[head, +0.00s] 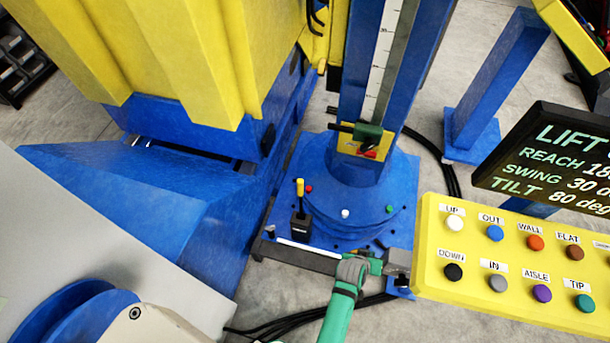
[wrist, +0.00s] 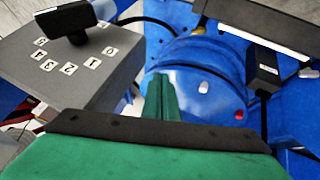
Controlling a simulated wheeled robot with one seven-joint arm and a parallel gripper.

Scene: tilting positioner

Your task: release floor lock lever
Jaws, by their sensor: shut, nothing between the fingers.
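A lever with a yellow grip (head: 300,187) stands upright on a small black block (head: 300,228) on the blue base plate. It may be the floor lock lever; no readable label confirms this. A black block with a small label also shows in the wrist view (wrist: 265,72), at the right. My gripper (head: 377,266) is low at the front of the base, to the right of the lever and apart from it. In the wrist view its green fingers (wrist: 162,98) are together and empty, pointing toward the round blue base with its coloured pegs.
A yellow button panel (head: 515,262) stands at the right. A grey box with number labels and a black handle (wrist: 75,24) is left of my fingers. Black cables lie on the floor.

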